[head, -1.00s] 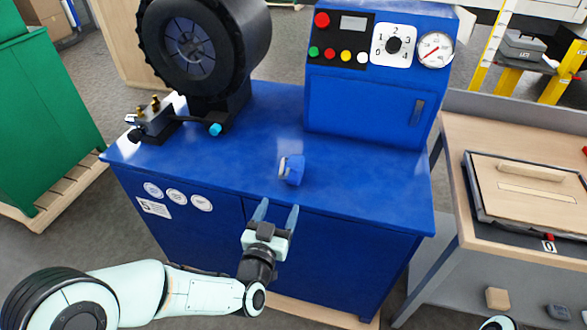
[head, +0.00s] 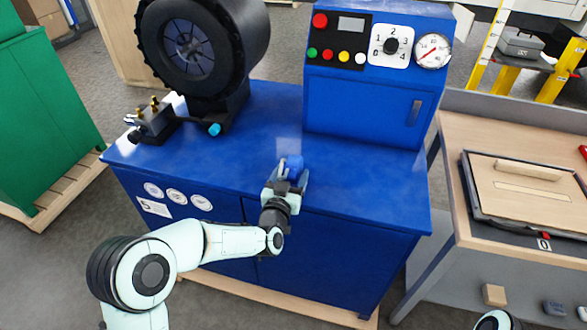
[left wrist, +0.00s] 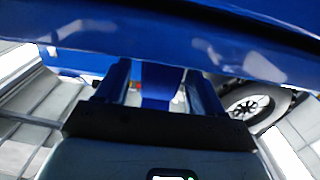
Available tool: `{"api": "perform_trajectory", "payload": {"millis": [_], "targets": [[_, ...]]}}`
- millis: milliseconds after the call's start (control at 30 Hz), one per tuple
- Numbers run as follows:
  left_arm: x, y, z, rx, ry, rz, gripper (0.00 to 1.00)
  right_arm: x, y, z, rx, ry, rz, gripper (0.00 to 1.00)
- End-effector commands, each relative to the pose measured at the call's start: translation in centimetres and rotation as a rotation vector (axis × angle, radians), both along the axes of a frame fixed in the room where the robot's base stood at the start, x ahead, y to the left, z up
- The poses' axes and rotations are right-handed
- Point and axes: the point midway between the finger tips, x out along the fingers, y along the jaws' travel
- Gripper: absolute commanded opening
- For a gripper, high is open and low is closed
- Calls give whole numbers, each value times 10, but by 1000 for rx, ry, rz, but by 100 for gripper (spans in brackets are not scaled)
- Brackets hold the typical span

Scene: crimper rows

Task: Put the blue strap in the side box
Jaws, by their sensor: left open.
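The blue strap (head: 293,163), a small rolled blue piece, sits on the blue machine's top near its front edge. My left gripper (head: 289,177) is open, with its fingers on either side of the strap. In the left wrist view, a blue shape that looks like the strap (left wrist: 160,82) shows between the two fingers of my left gripper (left wrist: 158,85). I cannot tell whether the fingers touch it. My right gripper is out of view. A shallow box with a wooden lid (head: 535,203) lies on the right bench; I cannot tell whether it is the side box.
The crimper's black round head (head: 190,50) and blue control cabinet (head: 365,105) stand at the back of the blue top (head: 375,185). A small dark fixture with brass parts (head: 155,120) is at the left. The top around the strap is clear.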

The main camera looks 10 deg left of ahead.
Motion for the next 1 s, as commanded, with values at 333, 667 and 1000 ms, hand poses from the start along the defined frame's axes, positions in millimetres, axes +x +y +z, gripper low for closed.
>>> {"api": "perform_trajectory", "payload": {"millis": [333, 667, 1000], "targets": [[0, 0, 0, 0, 0, 0, 26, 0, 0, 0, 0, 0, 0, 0], [1, 0, 3, 0, -5, 0, 0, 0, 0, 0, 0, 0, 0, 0], [0, 0, 62, 0, -14, 0, 0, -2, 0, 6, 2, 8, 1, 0]]}}
